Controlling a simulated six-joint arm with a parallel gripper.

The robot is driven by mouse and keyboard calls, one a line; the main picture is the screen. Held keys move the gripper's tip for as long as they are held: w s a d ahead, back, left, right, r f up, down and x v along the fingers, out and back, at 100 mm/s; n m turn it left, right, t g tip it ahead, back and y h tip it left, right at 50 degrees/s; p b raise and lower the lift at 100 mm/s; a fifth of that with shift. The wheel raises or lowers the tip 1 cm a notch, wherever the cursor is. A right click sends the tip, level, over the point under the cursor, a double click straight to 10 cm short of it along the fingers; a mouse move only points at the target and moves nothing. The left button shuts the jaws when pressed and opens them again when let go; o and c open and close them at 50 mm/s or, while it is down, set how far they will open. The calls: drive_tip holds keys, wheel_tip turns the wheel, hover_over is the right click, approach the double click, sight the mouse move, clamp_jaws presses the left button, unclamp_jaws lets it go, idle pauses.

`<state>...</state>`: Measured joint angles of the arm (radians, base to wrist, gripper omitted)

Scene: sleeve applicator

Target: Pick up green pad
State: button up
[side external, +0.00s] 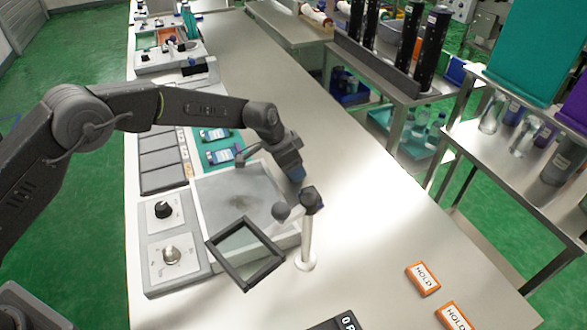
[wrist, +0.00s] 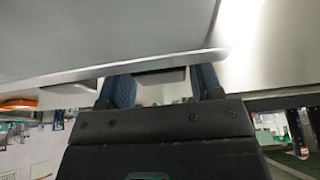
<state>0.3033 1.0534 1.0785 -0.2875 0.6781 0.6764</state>
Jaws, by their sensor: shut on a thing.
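My gripper (side external: 297,172) is at the right edge of the grey-topped white box (side external: 240,190) in the side view. In the wrist view my gripper (wrist: 162,85) has its two blue fingers apart, with a small grey tab (wrist: 160,76) of the panel's edge between them. My gripper is shut on this tab. No green pad shows between the fingers. Teal-green pads (side external: 236,136) with blue and white packets on them lie beyond the box, apart from my gripper. The tips are partly hidden in the side view.
A dark-framed pane (side external: 244,254) and a post with a dark jointed head (side external: 307,240) stand close in front. A knob panel (side external: 168,245) is left of the box. Orange HOLD blocks (side external: 423,279) lie at the front right.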

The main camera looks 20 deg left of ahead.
drive_tip(key=shift+c, duration=0.5)
drive_tip(key=shift+r, duration=0.1)
drive_tip(key=shift+r, duration=0.6)
wheel_tip(320, 180, up, 3)
drive_tip(key=shift+f, duration=0.2)
drive_tip(key=s+a+r, duration=0.1)
drive_tip(key=a+r, duration=0.6)
drive_tip(key=a, duration=0.4)
drive_tip(key=shift+s+a, duration=0.15)
drive_tip(key=shift+a, duration=0.15)
